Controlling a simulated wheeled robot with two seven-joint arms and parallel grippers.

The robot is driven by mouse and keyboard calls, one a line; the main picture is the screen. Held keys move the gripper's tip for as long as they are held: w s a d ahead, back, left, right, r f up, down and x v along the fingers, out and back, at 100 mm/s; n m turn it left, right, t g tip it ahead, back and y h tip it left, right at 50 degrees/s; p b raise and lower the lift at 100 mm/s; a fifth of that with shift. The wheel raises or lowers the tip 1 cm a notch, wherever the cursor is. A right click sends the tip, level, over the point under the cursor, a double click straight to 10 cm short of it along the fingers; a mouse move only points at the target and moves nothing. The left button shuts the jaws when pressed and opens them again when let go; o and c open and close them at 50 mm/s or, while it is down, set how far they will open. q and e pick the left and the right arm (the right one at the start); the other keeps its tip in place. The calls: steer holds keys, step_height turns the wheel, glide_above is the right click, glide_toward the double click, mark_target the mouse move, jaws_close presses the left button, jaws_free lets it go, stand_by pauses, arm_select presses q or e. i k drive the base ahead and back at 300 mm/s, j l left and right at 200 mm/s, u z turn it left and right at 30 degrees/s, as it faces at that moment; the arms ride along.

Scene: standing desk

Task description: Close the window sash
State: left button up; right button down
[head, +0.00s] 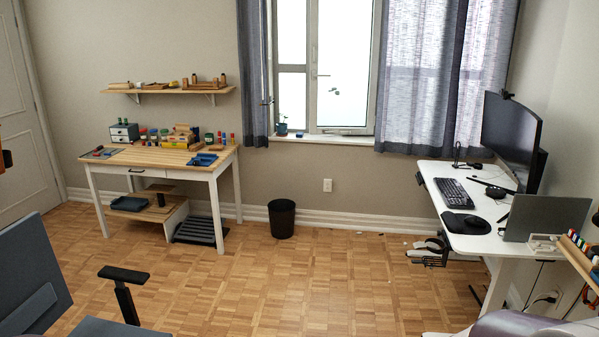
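The window (312,60) is in the back wall in the head view, between grey curtains. Its right-hand sash (345,65) has a white frame with a handle (317,75) on its left side. Another handle-like dark part (267,101) shows at the window's left edge, beside the left curtain (253,70). I cannot tell clearly from here how far any sash stands open. Neither of my grippers is identifiable in this view.
A wooden workbench (150,156) stands left of the window, a white desk (462,205) with monitor right. A black bin (282,218) stands below the window. An office chair (75,290) is at the lower left. The middle parquet floor (300,290) is clear.

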mark_target(313, 129)
steer(key=i, duration=3.8)
steer(key=i+l+u, duration=0.1)
steer(key=i, duration=0.4)
steer(key=i+l, duration=0.1)
steer(key=i, duration=0.4)
steer(key=i+l+u, duration=0.15)
steer(key=i, duration=0.35)
steer(key=i+l+u, duration=0.1)
steer(key=i, duration=0.35)
steer(key=i+l, duration=0.3)
steer(key=i, duration=0.2)
steer(key=i+l+u, duration=0.15)
steer(key=i, duration=0.3)
steer(key=l, duration=0.1)
